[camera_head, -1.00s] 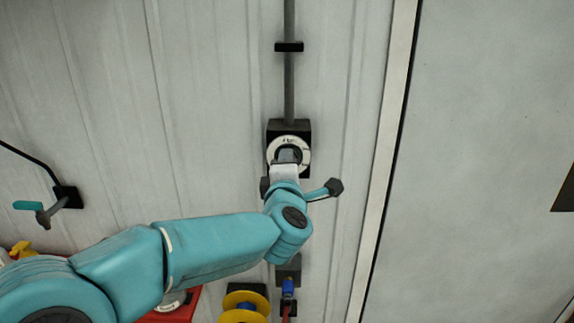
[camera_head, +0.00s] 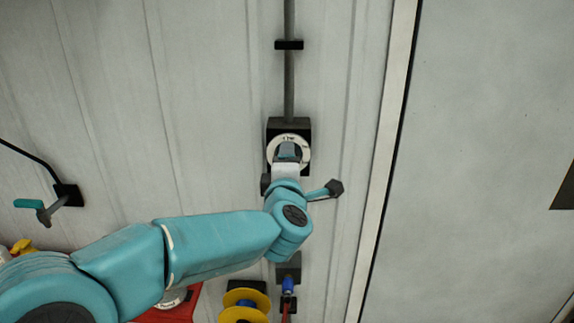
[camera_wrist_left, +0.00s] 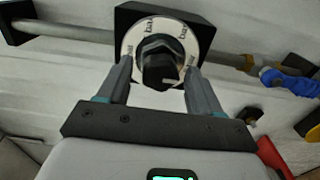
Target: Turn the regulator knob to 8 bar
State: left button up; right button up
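The regulator is a black box (camera_head: 303,126) on a vertical pipe, with a white round dial (camera_head: 273,153) on its front. In the left wrist view, the dark knob (camera_wrist_left: 158,66) sits at the middle of the white dial (camera_wrist_left: 153,28), which carries "bar" lettering. My left gripper (camera_head: 288,150) is in front of the dial and hides the knob in the head view. In the left wrist view, the fingers of my left gripper (camera_wrist_left: 158,76) stand apart, one on each side of the knob, with gaps visible beside it. The pointer reading is not legible. My right gripper is not in view.
A grey pipe (camera_head: 289,85) runs up the panelled wall. A teal-handled valve (camera_head: 45,208) is at left. Below are a yellow spool (camera_head: 243,314), a blue fitting (camera_head: 288,285) and a red object (camera_head: 178,312). The wall to the right is clear.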

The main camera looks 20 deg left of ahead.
pick_arm(q)
jog(key=b+v, duration=0.3)
jog(key=v, duration=1.3)
jog(key=shift+s, duration=0.15)
